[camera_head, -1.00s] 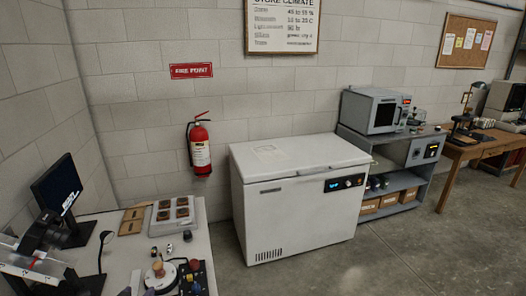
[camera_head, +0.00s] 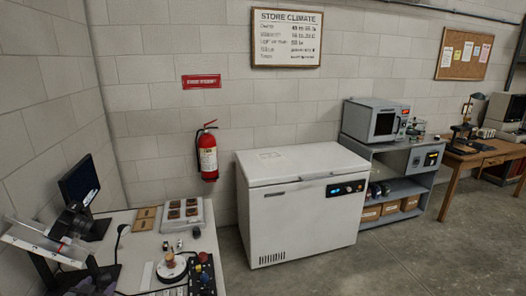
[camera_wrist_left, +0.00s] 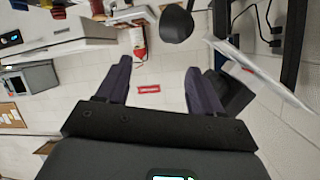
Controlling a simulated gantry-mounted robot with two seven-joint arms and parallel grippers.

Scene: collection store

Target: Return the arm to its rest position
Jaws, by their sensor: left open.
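My left gripper (camera_head: 97,282) shows as a dark shape at the lower left of the head view, above the near left part of the white table and beside a stand with a tilted white panel (camera_head: 40,243). In the left wrist view the left gripper (camera_wrist_left: 158,66) has its two dark fingers wide apart with nothing between them. That view is upside down, and the fingers point toward the wall with the red sign (camera_wrist_left: 149,89). My right gripper is in neither view.
The monitor (camera_head: 79,184) and the stand are close to my left gripper. The table also bears a tray with dark squares (camera_head: 186,222) and a round device (camera_head: 172,268). A white chest freezer (camera_head: 300,215) stands right of it. The floor (camera_head: 400,265) ahead is clear.

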